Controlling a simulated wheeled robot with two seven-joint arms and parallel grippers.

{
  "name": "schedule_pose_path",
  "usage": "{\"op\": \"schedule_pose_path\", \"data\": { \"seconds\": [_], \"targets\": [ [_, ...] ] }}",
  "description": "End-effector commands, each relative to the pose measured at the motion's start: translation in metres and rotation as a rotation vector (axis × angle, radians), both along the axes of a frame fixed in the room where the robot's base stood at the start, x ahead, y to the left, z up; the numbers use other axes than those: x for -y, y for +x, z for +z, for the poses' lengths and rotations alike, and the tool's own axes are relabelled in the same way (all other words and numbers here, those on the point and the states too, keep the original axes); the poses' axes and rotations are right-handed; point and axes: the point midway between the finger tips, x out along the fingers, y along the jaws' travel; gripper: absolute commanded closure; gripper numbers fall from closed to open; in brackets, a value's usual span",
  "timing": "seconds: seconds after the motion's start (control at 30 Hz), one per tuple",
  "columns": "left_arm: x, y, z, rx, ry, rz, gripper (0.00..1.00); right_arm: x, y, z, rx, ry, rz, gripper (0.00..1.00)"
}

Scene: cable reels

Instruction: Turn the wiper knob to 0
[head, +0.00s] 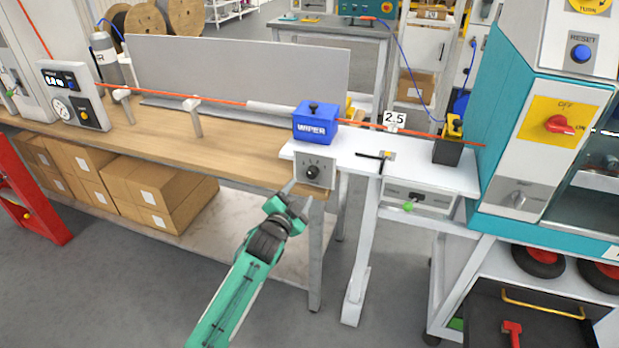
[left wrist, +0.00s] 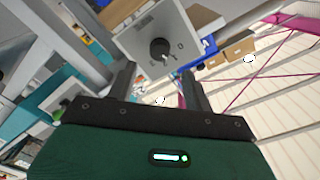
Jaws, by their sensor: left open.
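The wiper knob (head: 312,172) is a small dark round knob on a light grey panel (head: 325,180) below the blue WIPER box (head: 316,125). My left gripper (head: 299,194) comes up from below and is just in front of the panel, at its lower left. In the left wrist view the knob (left wrist: 160,50) lies ahead, beyond and between the open fingers (left wrist: 160,82), with no visible contact. A 0 mark shows to the right of the knob there. The exact pointer direction is too small to tell. My right gripper is not in view.
An orange cable (head: 230,104) runs over the wooden bench (head: 170,140) and through the WIPER box. The teal machine (head: 500,120) is farther right. Floor below the bench front is clear.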

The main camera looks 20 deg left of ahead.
Motion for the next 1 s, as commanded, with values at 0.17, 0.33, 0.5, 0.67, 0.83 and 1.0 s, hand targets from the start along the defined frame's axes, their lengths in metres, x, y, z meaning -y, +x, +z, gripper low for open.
{"op": "schedule_pose_path", "data": {
  "seconds": [0.17,0.33,0.5,0.67,0.83,1.0],
  "targets": [
    [0.003,0.034,0.001,0.000,-0.001,0.000,0.49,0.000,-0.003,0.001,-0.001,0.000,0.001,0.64],
    [0.005,0.059,0.000,-0.001,-0.001,0.001,0.49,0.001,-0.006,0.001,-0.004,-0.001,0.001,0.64],
    [0.006,0.072,0.000,-0.001,-0.001,0.000,0.49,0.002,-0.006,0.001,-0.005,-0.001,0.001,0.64],
    [0.006,0.077,-0.001,-0.001,-0.001,0.000,0.49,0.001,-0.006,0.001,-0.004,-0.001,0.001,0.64],
    [0.006,0.077,-0.001,-0.001,-0.001,0.000,0.49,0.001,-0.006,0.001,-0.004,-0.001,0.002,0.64],
    [0.006,0.077,-0.001,-0.001,-0.001,0.000,0.72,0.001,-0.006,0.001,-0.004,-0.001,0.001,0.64]
  ]
}}
